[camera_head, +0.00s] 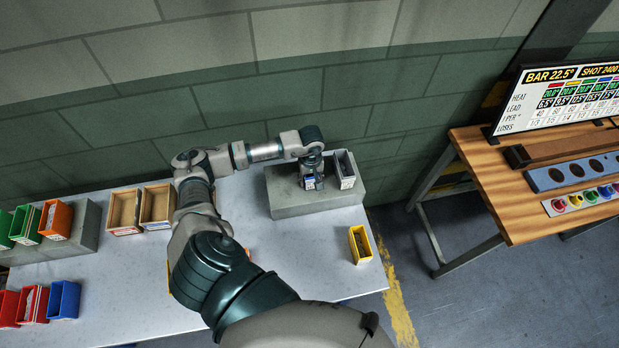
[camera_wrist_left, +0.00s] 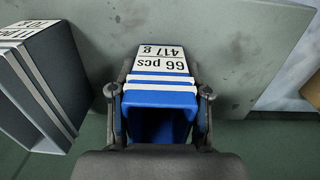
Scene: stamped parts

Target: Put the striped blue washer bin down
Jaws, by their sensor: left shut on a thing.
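The striped blue washer bin (camera_wrist_left: 160,96) has white stripes and a white label reading "66 pcs 417 g". My left gripper (camera_wrist_left: 158,112) is shut on it, with a finger on each side. In the head view the bin (camera_head: 310,184) shows only in part beneath my left gripper (camera_head: 312,176), at the grey block (camera_head: 290,211) by the wall. I cannot tell whether the bin touches the block's top. A striped grey bin (camera_head: 346,170) stands just to its right, and it also shows at the left of the wrist view (camera_wrist_left: 38,82). My right gripper is not in view.
A yellow bin (camera_head: 360,244) stands near the right edge of the pale table (camera_head: 120,285). Two tan bins (camera_head: 124,211) stand at the back left. Green, orange, red and blue bins (camera_head: 64,299) are at the far left. A wooden bench (camera_head: 500,185) with a chart stands right.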

